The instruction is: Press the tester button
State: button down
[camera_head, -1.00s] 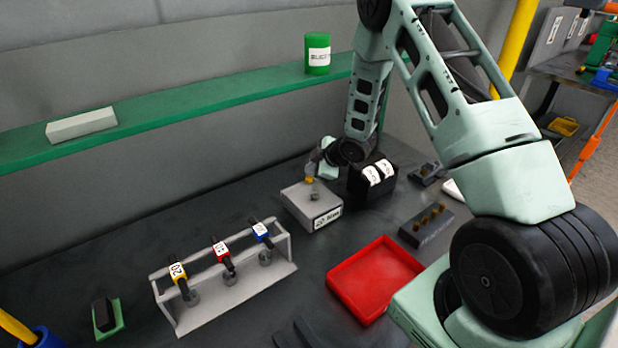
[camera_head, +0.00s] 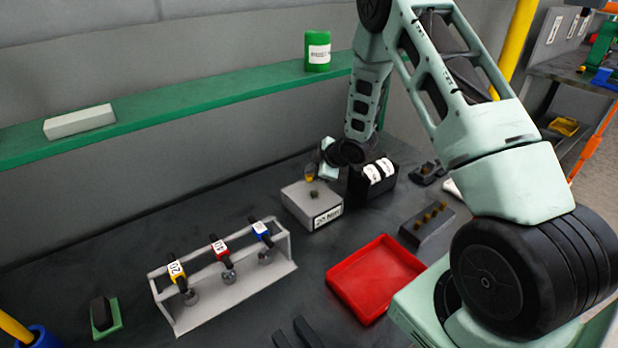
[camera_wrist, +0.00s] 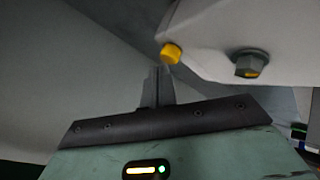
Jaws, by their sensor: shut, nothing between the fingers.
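The tester (camera_head: 298,203) is a grey box with a white label on its front, standing on the dark bench below the shelf. Its yellow button (camera_head: 309,178) is at the back of its top, and a dark bolt-like stud (camera_head: 314,194) sits in front of it. In the wrist view the yellow button (camera_wrist: 171,54) and the hex stud (camera_wrist: 250,64) stick out of the pale tester face. My gripper (camera_wrist: 158,72) is shut and empty. Its fingertips are close beside the button; I cannot tell whether they touch it.
A black bin (camera_head: 372,194) with white-labelled items stands close right of the tester. A red tray (camera_head: 346,290) lies in front. A grey rack (camera_head: 230,298) holds three tools with yellow, red and blue marks at left. A green shelf (camera_head: 200,115) runs behind.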

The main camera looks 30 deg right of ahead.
aim_at(312, 180)
jog(key=shift+f+b, duration=0.45)
jog(key=shift+f, duration=0.1)
dwell(0.6)
jog(key=shift+r, duration=0.1)
jog(key=shift+r+p, duration=0.65)
jog(key=shift+r, duration=0.2)
notch_tip(312, 180, up, 5)
jog(key=p, duration=0.3)
dwell(0.4)
dwell(0.5)
